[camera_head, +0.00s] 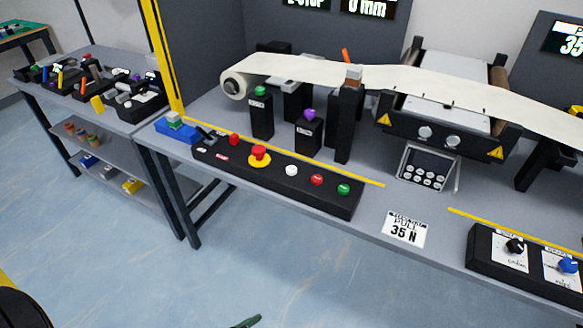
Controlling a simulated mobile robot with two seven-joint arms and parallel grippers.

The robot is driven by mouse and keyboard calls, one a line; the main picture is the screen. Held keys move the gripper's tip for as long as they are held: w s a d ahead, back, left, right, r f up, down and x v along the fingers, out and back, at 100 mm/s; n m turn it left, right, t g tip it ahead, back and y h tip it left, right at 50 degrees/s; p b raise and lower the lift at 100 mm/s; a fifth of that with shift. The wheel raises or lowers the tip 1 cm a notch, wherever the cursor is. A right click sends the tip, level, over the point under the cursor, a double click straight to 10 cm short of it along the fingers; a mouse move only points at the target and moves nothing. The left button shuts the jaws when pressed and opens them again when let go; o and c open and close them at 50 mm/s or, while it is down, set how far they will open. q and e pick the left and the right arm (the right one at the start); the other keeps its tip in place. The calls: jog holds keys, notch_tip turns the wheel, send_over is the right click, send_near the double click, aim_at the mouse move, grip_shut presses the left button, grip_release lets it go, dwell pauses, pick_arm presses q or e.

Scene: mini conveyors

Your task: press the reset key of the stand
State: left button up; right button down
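A long black control box (270,187) lies along the front of the grey bench. It carries a lever, a red knob (234,140), a red mushroom button (258,153) on a yellow plate, a white button (291,170), a red button (317,179) and a green button (343,188). A tilted grey keypad (427,168) with several pale round keys stands below the roller machine. Labels on the keys are too small to read, so I cannot tell which one is reset. Neither of my grippers is recognisable in the head view.
A pale web (300,70) runs from a roll across the stand. A second black box (530,262) with dark and blue knobs stands front right. A white sign (405,229) reads 35 N. A cluttered bench stands at left. The floor in front is mostly clear.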

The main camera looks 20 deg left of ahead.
pick_arm(q)
grip_shut()
dwell(0.3)
dwell(1.1)
